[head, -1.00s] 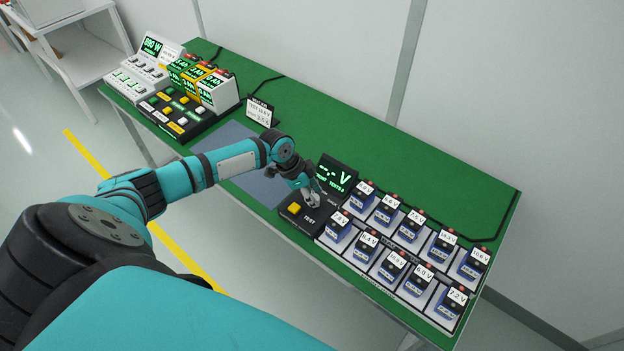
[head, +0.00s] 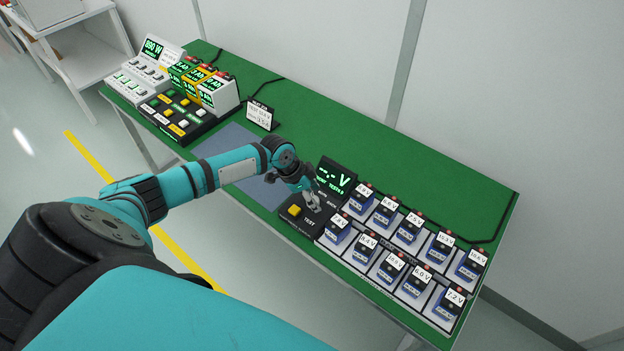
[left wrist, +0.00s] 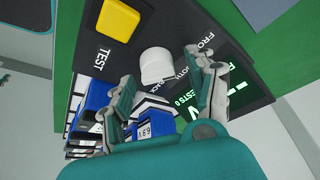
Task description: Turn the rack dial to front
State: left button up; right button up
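The rack dial (left wrist: 157,67) is a white knob on the black tester (head: 290,222), with the printed word FRONT and other, partly hidden labels near it in the left wrist view. In the head view my left gripper (head: 313,201) is over the tester beside the yellow TEST button (head: 295,210), and the dial cannot be made out there. In the left wrist view my left gripper (left wrist: 164,88) is open, its fingers apart on either side of the dial's near end. I cannot tell whether they touch it. My right gripper is not in view.
The tester's screen (head: 333,178) shows dashes, V and TESTS 0. Blue battery blocks with voltage tags stand in a rack (head: 362,262) to the right. A button console (head: 200,128) stands at the far left. The green table (head: 400,165) is clear behind.

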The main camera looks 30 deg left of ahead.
pick_arm(q)
jog(key=shift+s, duration=0.1)
jog(key=v, duration=1.2)
